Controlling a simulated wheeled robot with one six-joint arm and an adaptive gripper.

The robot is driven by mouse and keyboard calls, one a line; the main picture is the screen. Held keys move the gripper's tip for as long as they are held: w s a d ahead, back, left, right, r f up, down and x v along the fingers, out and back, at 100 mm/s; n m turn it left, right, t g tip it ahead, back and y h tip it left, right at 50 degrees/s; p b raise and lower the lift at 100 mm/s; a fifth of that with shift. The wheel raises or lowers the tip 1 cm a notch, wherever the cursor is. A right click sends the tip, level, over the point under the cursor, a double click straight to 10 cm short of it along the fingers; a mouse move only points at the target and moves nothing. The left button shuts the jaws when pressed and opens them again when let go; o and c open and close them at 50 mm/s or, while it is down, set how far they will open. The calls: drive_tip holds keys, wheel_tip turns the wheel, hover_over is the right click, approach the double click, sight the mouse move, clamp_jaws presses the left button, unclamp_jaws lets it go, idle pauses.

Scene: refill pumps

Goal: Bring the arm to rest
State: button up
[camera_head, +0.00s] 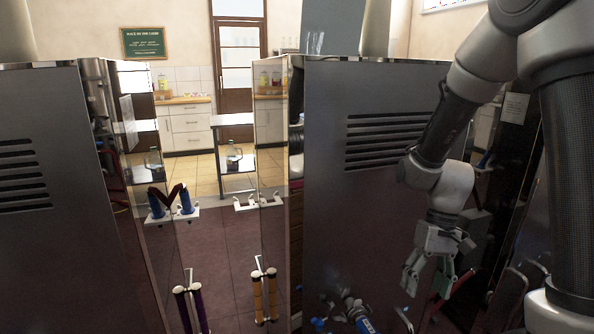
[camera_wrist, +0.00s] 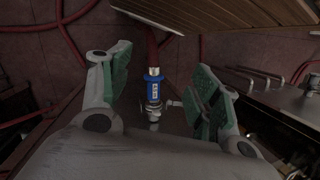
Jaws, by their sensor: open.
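My gripper (camera_head: 428,274) hangs pointing down at the right of the head view, in front of a large metal cabinet. Its two green-padded fingers are apart with nothing between them, as the wrist view also shows (camera_wrist: 155,95). A blue fitting with a metal valve body (camera_wrist: 153,88) shows beyond and between the fingers in the wrist view, apart from the pads. A blue-and-metal fitting (camera_head: 360,318) shows at the bottom of the head view, left of and below my gripper.
Metal cabinets with vents stand at left (camera_head: 70,240) and right (camera_head: 335,200), with a passage between them. Blue-handled tools (camera_head: 171,203) and yellow-handled ones (camera_head: 265,295) hang on the cabinet sides. Red hoses (camera_wrist: 65,40) run across the dark floor.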

drive_tip(key=s+d+r+t, duration=0.2)
drive_tip(key=s+r, duration=0.1)
drive_tip(key=r, duration=0.4)
drive_tip(key=s+d+r+t+h, duration=0.1)
drive_tip(key=s+d+r+t, duration=0.2)
drive_tip(key=r, duration=0.4)
drive_tip(key=s+d+r+t, duration=0.2)
drive_tip(key=s+r, duration=0.2)
drive_tip(key=r, duration=0.3)
drive_tip(key=shift+s+d+m+h, duration=0.25)
drive_tip(key=shift+s+m+h, duration=0.05)
drive_tip(key=shift+m+h, duration=0.1)
drive_tip(key=shift+r, duration=0.1)
